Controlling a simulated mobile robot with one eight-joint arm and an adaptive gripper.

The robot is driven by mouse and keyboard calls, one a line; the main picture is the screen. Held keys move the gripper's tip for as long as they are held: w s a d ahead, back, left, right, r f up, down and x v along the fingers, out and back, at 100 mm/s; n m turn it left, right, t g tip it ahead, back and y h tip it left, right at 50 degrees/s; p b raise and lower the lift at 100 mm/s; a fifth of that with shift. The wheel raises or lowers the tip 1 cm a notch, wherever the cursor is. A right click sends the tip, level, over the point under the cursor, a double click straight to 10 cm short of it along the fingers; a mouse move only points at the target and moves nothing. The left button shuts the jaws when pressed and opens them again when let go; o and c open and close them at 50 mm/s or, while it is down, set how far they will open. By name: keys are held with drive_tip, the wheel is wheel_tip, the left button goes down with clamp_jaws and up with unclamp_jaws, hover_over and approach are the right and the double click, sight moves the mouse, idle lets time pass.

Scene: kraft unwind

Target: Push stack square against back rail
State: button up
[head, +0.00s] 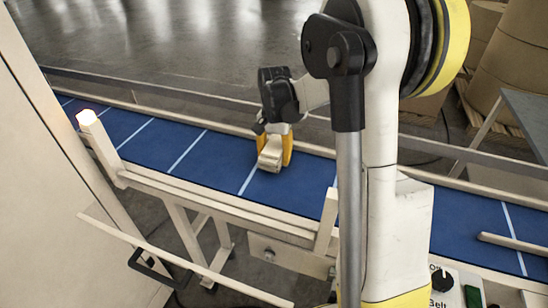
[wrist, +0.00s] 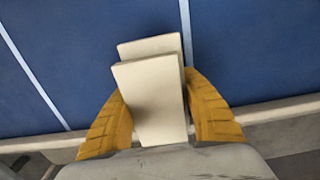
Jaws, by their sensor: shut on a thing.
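The stack (head: 269,158) is a small pile of cream slabs over the blue belt. In the wrist view the stack (wrist: 148,95) shows two slabs, not quite lined up, the nearer one covering most of the other. My gripper (head: 274,147) is shut on it, one yellow finger on each side; both fingers also show in the wrist view (wrist: 160,115). I cannot tell whether the stack rests on the belt or is just above it. A cream rail (head: 190,119) runs along the belt's far edge, behind the gripper. The stack's end towards my palm is hidden.
The blue belt (head: 145,150) has pale cross lines and is bare around the stack. A near-side cream rail (head: 215,203) borders it. A post with a lit lamp (head: 87,117) stands left. A control box (head: 443,281) and a cream bar (head: 513,242) are at right.

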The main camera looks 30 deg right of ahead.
sight(276, 142)
drive_tip(key=shift+w+d, duration=0.45)
drive_tip(key=shift+d, duration=0.2)
idle(1.6)
drive_tip(key=shift+s+a+f, duration=0.1)
drive_tip(key=shift+a, duration=0.1)
idle(0.4)
drive_tip(key=o, duration=1.2)
wheel_tip(276, 142, up, 12)
